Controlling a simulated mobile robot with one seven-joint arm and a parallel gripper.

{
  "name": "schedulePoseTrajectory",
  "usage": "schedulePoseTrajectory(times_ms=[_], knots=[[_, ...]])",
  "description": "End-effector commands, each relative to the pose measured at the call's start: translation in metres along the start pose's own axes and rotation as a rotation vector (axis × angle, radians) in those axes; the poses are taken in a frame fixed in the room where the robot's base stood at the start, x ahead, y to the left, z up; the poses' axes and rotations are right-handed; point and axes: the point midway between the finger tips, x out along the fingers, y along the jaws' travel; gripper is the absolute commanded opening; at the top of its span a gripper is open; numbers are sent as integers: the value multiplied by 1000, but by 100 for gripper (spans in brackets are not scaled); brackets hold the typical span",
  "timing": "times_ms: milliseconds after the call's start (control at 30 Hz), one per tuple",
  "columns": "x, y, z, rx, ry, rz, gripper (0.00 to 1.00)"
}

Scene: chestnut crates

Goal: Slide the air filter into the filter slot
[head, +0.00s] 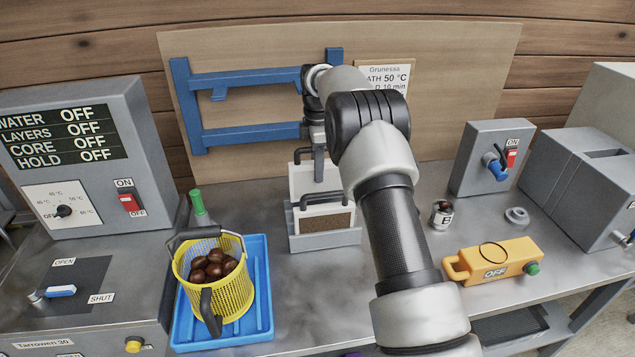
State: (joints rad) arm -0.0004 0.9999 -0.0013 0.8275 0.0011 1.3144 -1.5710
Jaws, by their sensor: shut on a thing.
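My gripper (317,146) points down at the middle of the bench and is shut on the dark handle of a white panel (300,178), which looks like an air filter. This panel stands upright at the back of a grey holder (325,240); I cannot tell whether its lower edge is in the holder or just above it. A second framed panel (327,222) with a brown face and a dark handle stands in front of it in the holder. A dark slot (606,153) shows in the top of the grey box at the right; I cannot tell whether it is the filter slot.
A yellow basket (212,290) of brown chestnuts stands in a blue tray (265,300) at the left. A blue rack (248,133) is on the back board. At the right are a small can (441,215), a grey ring (517,216) and an orange device (500,258).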

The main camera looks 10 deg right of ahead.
Motion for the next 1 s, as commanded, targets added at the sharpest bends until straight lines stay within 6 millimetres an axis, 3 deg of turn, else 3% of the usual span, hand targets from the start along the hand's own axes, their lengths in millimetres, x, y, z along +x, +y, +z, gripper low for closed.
schedulePoseTrajectory(times_ms=[100, 700, 800, 1000], knots=[[-34, 1, 0, 1, 0, 6, 0], [-176, 1, 0, 0, 0, 3, 0], [-192, 0, 0, 0, 1, 2, 0], [-206, 0, 0, -1, 1, 1, 0]])
